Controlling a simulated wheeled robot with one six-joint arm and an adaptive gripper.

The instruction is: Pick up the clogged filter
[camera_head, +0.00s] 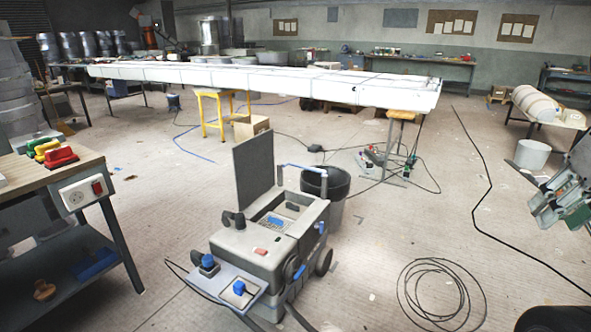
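A grey wheeled machine (262,245) stands on the floor in the lower middle, with its dark flat lid (254,168) raised upright. Its top has an open recess with a small dark piece (292,207) and a bluish patterned piece (274,221) in it. I cannot tell whether either is the clogged filter; no other thing is clearly a filter.
Blue plugs sit on the machine's front shelf (228,284). A dark bin (325,190) stands right behind it. A coiled cable (440,293) lies at lower right. A workbench (40,172) is at left, and grey-green hardware (562,200) juts in at right.

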